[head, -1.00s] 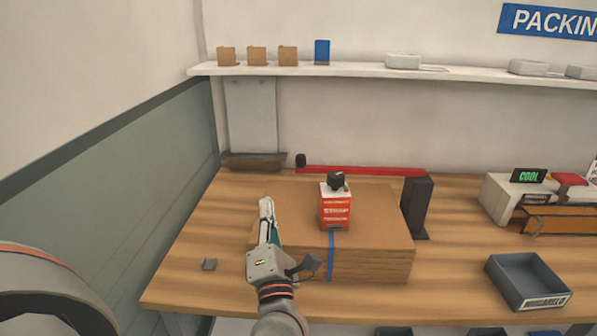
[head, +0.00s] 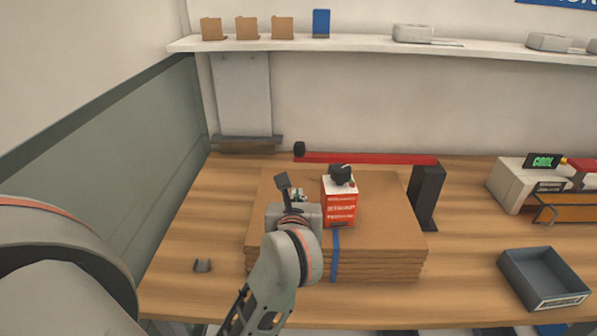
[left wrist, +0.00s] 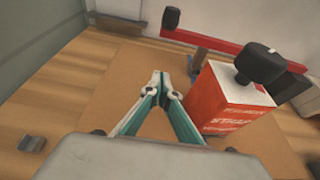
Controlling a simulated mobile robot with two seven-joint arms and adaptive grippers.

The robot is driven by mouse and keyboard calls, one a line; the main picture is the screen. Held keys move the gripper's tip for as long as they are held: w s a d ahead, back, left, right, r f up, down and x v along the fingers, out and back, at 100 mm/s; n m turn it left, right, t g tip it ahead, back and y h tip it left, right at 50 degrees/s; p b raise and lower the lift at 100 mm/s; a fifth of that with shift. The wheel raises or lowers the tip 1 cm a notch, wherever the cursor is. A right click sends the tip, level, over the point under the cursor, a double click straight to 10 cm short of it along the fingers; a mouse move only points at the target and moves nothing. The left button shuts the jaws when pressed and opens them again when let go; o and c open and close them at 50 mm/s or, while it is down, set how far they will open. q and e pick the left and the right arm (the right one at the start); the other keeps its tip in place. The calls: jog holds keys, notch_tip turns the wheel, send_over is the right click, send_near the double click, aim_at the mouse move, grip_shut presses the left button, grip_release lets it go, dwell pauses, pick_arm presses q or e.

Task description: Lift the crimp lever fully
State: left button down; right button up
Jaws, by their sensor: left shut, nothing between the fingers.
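A long red bar (head: 365,159) with a black knob (head: 299,149) at its left end lies level along the back of the table; it looks like the crimp lever. Its right end is at a dark upright block (head: 427,195). The bar also shows at the top of the left wrist view (left wrist: 225,48), with the knob (left wrist: 171,18) at its left end. My left gripper (left wrist: 160,80) is shut and empty, in front of the bar and apart from it. In the head view the left gripper (head: 299,194) is over the cardboard stack, its fingers partly hidden by its own hand. My right gripper is not in view.
A red and white box (head: 340,207) with a black top stands on the cardboard stack (head: 385,235), close right of my left gripper. A blue strap (head: 335,258) runs down the stack's front. A grey tray (head: 545,277) sits at right. The table's left part is mostly clear.

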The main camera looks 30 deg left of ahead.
pick_arm(q)
jog(key=x, duration=0.9)
jog(key=shift+a, duration=0.15)
jog(key=r, duration=0.1)
jog(key=r+p, duration=0.1)
jog(key=shift+w+a+r, duration=0.15)
jog(key=shift+w+r, duration=0.2)
jog(key=shift+w, duration=0.05)
jog(key=shift+r, duration=0.45)
jog(key=shift+r, duration=0.1)
